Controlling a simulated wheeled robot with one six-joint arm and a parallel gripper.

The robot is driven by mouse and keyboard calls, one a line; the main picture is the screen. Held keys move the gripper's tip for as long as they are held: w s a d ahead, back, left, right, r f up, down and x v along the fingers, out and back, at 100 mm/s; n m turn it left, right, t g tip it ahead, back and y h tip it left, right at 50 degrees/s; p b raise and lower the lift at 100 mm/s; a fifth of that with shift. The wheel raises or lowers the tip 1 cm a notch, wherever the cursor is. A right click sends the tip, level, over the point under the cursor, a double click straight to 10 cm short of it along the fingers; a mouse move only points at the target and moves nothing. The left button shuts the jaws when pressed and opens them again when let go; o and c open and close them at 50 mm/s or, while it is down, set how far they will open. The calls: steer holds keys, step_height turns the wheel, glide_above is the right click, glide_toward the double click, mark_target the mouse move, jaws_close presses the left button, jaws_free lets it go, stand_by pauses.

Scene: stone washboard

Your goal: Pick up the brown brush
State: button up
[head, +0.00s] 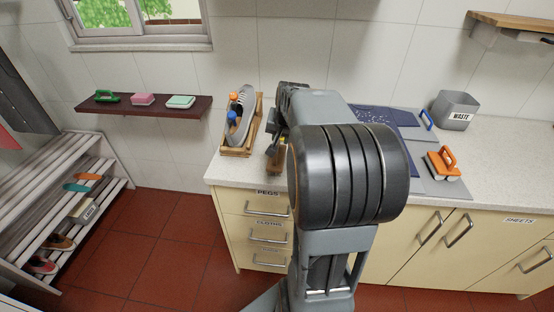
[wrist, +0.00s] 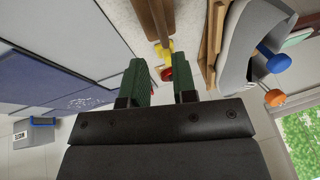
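A brown wooden piece, which may be the brown brush (wrist: 152,18), shows at the top of the wrist view, with yellow and red knobs at its near end. My gripper (wrist: 164,85) has two green fingers standing apart. The red knob shows in the gap between them; whether it is touched cannot be told. In the head view my gripper (head: 275,145) is low over the counter and mostly hidden by my arm.
A dark blue board (head: 372,117), an orange-handled brush (head: 441,163) and a waste bin (head: 455,110) are right.

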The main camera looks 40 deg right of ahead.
steer(key=shift+p+x, duration=0.4)
steer(key=shift+x, duration=4.25)
jaws_close()
